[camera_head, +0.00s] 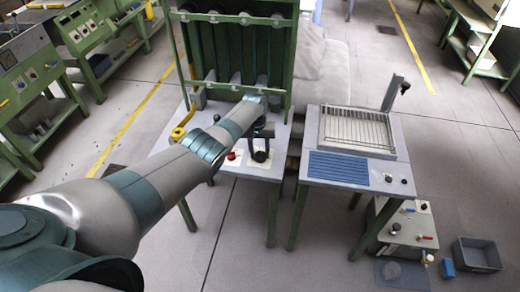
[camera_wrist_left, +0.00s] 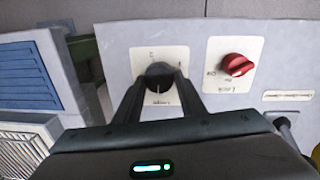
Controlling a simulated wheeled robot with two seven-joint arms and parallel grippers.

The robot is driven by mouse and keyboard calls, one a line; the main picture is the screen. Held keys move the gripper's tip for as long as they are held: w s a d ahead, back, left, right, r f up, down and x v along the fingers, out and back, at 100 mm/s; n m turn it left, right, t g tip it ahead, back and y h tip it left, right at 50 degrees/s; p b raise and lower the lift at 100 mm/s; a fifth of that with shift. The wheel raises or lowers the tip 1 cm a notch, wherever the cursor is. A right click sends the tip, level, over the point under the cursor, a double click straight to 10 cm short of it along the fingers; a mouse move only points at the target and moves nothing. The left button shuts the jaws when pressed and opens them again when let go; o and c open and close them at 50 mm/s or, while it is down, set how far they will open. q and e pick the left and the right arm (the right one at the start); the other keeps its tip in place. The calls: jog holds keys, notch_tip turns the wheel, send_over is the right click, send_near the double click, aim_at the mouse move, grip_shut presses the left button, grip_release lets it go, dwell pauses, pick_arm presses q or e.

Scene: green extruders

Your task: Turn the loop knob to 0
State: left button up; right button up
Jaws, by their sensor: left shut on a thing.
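The black loop knob (camera_wrist_left: 160,74) sits on a pale label plate on the grey panel. The plate reads something like "Loops" upside down, and a small digit above the knob is too blurred to read surely. A thin light mark on the knob points toward the bottom of the wrist view. My left gripper (camera_wrist_left: 160,92) has one finger on each side of the knob and is shut on it. In the head view my left gripper (camera_head: 262,138) is over the panel's front edge, with the dark knob (camera_head: 260,156) just below it. My right gripper is not in view.
A red lock knob (camera_wrist_left: 237,65) is beside the loop knob; it also shows in the head view (camera_head: 231,155). The green rack (camera_head: 240,50) rises behind the panel. A bench with a wire grid (camera_head: 355,130) stands to the right, across a narrow gap.

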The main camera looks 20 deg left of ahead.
aim_at(259, 154)
pick_arm(q)
jog(key=shift+r+n, duration=0.1)
jog(key=shift+n, duration=0.4)
jog(key=shift+w, duration=0.1)
jog(key=o, duration=1)
jog(key=shift+o, duration=0.2)
jog(key=shift+r+p, duration=0.45)
jog(key=shift+r, duration=0.2)
jog(key=r, duration=0.4)
jog(key=shift+a+r, duration=0.15)
jog(key=shift+a, duration=0.1)
notch_tip(259, 154, up, 12)
jog(key=b, duration=0.2)
jog(key=shift+s+a, duration=0.35)
